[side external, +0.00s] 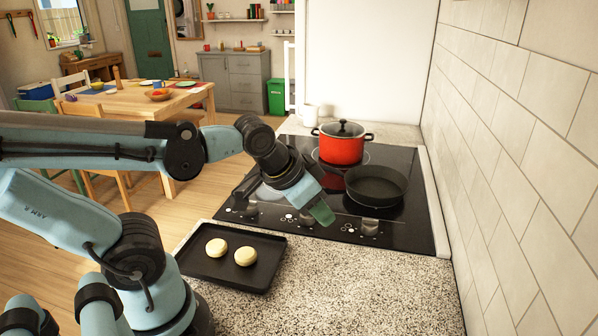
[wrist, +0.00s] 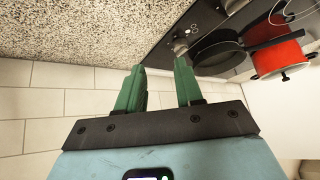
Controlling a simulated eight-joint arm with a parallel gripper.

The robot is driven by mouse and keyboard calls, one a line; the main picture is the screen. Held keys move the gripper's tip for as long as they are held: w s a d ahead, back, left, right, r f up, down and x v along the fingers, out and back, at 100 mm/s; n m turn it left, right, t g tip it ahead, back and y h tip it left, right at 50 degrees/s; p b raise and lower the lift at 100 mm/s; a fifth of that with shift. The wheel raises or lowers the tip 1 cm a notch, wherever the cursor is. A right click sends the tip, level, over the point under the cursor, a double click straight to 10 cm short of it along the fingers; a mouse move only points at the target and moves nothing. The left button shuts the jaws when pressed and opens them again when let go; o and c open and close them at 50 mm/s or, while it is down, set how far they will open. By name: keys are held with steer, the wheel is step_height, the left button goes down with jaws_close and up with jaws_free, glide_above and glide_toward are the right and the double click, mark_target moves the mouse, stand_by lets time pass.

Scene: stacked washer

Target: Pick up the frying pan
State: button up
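The black frying pan (side external: 376,186) sits on the right side of the dark glass cooktop (side external: 416,224), in front of the red pot. It also shows in the wrist view (wrist: 219,52), beyond and to the right of the fingers.
A red lidded pot (side external: 341,144) stands behind the pan. A dark tray (side external: 213,272) with two pale round pieces lies on the speckled counter (side external: 335,285). A tiled wall (side external: 520,130) bounds the right. The front right counter is clear.

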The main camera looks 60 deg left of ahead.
steer(key=w+a+m+g+y, duration=0.1)
steer(key=w+a+m+y, duration=0.2)
steer(key=w+m, duration=0.3)
steer(key=w+a+m+g+y, duration=0.2)
steer(key=w+a+m+y, duration=0.1)
steer(key=w, duration=0.5)
steer(key=m+g+y, duration=0.2)
steer(key=m+y, duration=0.4)
steer(key=y, duration=0.1)
glide_toward(353, 189)
steer(key=shift+s+d+r, duration=0.25)
steer(key=shift+d+r, duration=0.45)
steer(key=shift+f, duration=0.45)
steer(key=shift+w+a+f, duration=0.1)
steer(key=shift+a, duration=0.15)
steer(key=x, duration=1.1)
steer(key=shift+w+a, duration=0.2)
steer(key=shift+w, duration=0.05)
jaws_close()
